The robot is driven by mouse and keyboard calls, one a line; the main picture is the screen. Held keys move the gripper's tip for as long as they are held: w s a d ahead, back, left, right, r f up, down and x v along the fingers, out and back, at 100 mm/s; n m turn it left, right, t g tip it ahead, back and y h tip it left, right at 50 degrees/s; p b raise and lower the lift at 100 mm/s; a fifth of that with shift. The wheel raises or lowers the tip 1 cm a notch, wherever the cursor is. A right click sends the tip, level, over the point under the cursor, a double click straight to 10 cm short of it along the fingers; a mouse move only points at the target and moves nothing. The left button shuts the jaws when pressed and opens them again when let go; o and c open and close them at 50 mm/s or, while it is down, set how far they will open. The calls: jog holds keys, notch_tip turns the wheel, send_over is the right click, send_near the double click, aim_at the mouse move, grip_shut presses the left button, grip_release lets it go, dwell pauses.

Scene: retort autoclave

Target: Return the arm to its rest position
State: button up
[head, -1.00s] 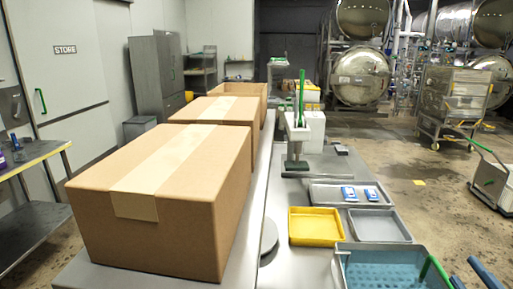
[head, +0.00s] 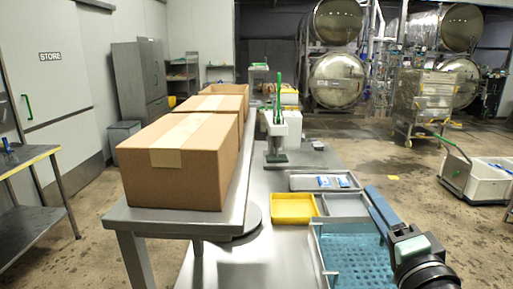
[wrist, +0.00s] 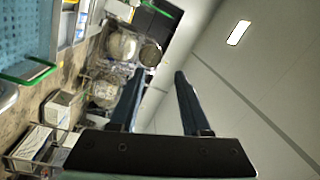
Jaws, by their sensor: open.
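My gripper (head: 372,192) is at the lower right of the head view, over the right side of the blue perforated tray (head: 352,248). Its blue-grey fingers point up and away from me, and the black wrist is at the bottom edge. In the wrist view my gripper (wrist: 160,76) shows two parallel fingers apart with nothing between them. The wrist camera looks tilted across the room toward the ceiling and the steel retorts. The gripper touches nothing that I can see.
A steel table carries cardboard boxes (head: 182,165) at left. A yellow tray (head: 294,209), a grey tray (head: 344,205) and a tray with blue-white packs (head: 326,181) lie ahead. A white cart (head: 482,180) stands right. The floor between is open.

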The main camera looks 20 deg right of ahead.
jog(key=a+r+n+t+y, duration=0.2)
jog(key=a+r+n+t, duration=0.3)
jog(key=a+r+n, duration=0.95)
jog(key=s+a+r+n+t+y, duration=0.1)
jog(key=s+a+r, duration=0.4)
jog(key=a, duration=0.3)
jog(key=s+a+r+n+t+y, duration=0.1)
jog(key=s+a+r+t, duration=0.1)
jog(key=s+a+r, duration=0.3)
notch_tip(320, 180, up, 3)
jog(key=a+p, duration=0.1)
jog(key=a, duration=0.1)
jog(key=shift+s+a+r+t, duration=0.15)
jog(key=shift+s+a+t, duration=0.15)
jog(key=shift+a, duration=0.1)
jog(key=shift+w, duration=0.1)
dwell(1.0)
